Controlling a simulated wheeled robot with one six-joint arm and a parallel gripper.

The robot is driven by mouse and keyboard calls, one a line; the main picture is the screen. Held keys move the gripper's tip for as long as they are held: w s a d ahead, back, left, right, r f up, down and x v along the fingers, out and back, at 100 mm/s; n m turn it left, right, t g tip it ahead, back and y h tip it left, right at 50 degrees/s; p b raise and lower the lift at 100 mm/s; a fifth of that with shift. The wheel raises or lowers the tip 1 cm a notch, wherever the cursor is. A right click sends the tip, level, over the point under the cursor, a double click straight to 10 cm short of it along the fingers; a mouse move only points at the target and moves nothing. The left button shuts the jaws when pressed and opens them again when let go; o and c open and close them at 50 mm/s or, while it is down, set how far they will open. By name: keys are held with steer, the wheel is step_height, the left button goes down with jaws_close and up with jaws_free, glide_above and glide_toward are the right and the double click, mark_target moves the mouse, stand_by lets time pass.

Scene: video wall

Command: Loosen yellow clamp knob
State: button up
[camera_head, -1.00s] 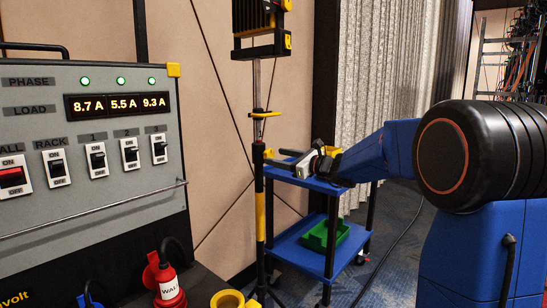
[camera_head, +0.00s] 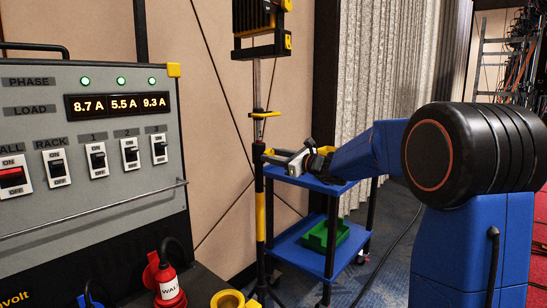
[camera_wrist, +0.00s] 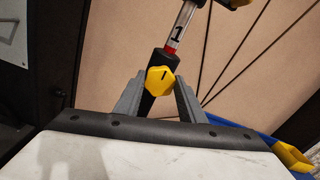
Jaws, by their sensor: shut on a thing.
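The yellow clamp knob (camera_wrist: 161,80) is on the black collar of the stand (camera_wrist: 150,103), with a dark line on its face. My gripper (camera_wrist: 159,88) has one grey finger on each side of it and is shut on it. In the head view, my gripper (camera_head: 272,158) reaches in from the right to the stand (camera_head: 259,185), and the knob (camera_head: 268,151) shows only as a small yellow spot by the fingertips. Above the collar, a pale tube carries a red band and the number 1 (camera_wrist: 178,36).
A blue cart (camera_head: 303,245) with a green bin (camera_head: 325,235) stands beside the stand. A grey power panel (camera_head: 100,200) with switches fills the left. Thin dark cables cross the beige wall near the stand. A light fixture (camera_head: 262,45) tops the stand.

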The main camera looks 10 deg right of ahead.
steer(key=shift+n, duration=0.3)
steer(key=n, duration=2.3)
steer(key=shift+f, duration=0.2)
steer(key=shift+n, duration=0.3)
steer(key=o, duration=1)
steer(key=shift+o, duration=0.2)
steer(key=shift+s+d, duration=0.1)
steer(key=shift+s, duration=0.05)
